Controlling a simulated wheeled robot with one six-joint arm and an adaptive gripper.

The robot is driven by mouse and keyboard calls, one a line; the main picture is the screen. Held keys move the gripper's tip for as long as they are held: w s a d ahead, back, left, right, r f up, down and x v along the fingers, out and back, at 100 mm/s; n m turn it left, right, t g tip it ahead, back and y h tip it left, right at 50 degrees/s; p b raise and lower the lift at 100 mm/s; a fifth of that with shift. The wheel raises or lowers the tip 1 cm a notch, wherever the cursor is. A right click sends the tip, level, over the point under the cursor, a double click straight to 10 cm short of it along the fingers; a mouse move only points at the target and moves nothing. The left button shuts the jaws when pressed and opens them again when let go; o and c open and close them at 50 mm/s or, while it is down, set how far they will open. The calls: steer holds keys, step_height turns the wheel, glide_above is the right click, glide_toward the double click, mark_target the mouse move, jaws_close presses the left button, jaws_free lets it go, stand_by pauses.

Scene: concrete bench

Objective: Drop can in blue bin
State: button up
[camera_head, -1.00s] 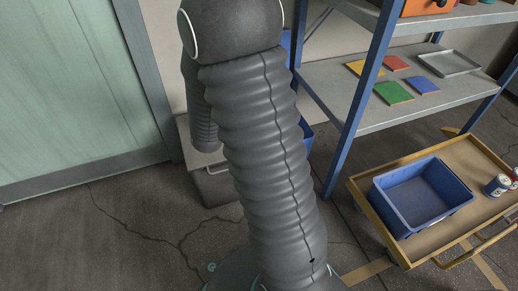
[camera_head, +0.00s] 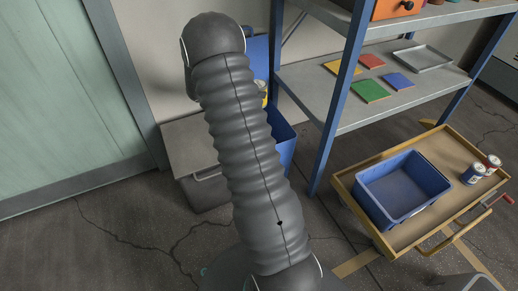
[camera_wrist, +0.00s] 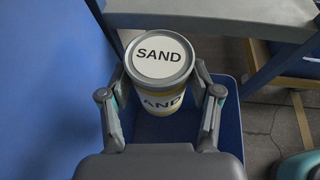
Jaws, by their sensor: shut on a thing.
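My gripper (camera_wrist: 160,88) is shut on a can (camera_wrist: 161,57) with a white lid marked SAND, its fingers on either side. In the head view a small yellow and white part of the can (camera_head: 262,91) shows beside my arm, which hides my gripper there. The tall blue bin (camera_head: 283,142) stands on the floor behind my arm, partly hidden. In the wrist view the can is upright over the bin's opening, with the bin's blue rim (camera_wrist: 232,118) to the right. The can's exact height above the rim is unclear.
A blue-framed shelf (camera_head: 338,101) stands right of the bin, holding coloured tiles and a grey tray (camera_head: 422,59). A yellow cart (camera_head: 440,152) carries a blue crate (camera_head: 400,212) and two cans (camera_head: 482,168). A grey box (camera_head: 200,150) stands left of the bin.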

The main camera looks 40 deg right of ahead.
steer(key=shift+s+d+f, duration=0.15)
steer(key=shift+s+f, duration=0.05)
steer(key=shift+f, duration=2.9)
steer(key=o, duration=1.6)
steer(key=shift+f, duration=0.1)
steer(key=v, duration=1.2)
steer(key=shift+w, duration=0.2)
